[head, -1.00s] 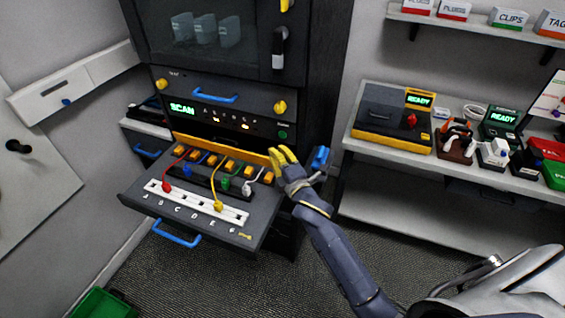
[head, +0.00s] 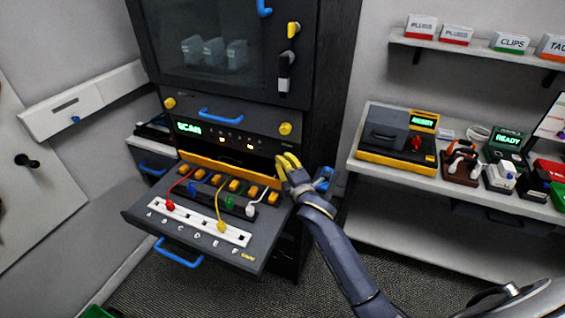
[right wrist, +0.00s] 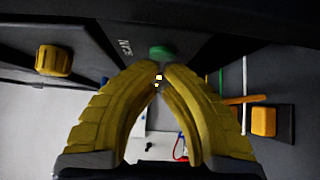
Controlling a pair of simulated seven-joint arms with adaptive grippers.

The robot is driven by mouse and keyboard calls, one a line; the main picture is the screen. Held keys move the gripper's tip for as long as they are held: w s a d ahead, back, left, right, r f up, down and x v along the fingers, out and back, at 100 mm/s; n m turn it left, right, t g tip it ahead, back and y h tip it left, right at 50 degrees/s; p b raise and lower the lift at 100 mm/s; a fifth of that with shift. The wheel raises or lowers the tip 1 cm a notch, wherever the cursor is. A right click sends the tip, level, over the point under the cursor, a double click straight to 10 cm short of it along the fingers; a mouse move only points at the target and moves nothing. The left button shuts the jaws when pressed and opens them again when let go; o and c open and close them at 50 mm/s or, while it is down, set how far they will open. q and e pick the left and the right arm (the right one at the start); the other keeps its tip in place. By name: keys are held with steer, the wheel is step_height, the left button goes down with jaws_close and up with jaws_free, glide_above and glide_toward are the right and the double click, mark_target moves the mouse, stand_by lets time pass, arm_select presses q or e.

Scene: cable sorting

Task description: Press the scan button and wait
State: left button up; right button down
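The dark scanner panel (head: 265,138) sits above the pulled-out drawer in the head view, with a lit green SCAN display (head: 188,128). The green scan button (right wrist: 162,52) shows in the right wrist view, straight past my fingertips, beside lettering on the panel. In the head view my right gripper covers the button's spot. My right gripper (head: 289,162) has its yellow fingertips close to the panel's right end. In the right wrist view the fingertips (right wrist: 160,72) meet with nothing held. I cannot tell whether they touch the button. My left gripper is out of view.
The open drawer (head: 137,216) holds a white lettered strip (head: 180,219) with red and yellow plugs and several cables. A yellow knob (head: 285,128) is just above my gripper. A side table (head: 362,155) with devices stands at right.

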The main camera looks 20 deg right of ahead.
steer(key=shift+w+d, duration=0.65)
steer(key=s+a, duration=0.2)
steer(key=s, duration=1.1)
steer(key=shift+a, duration=0.3)
steer(key=shift+s, duration=0.1)
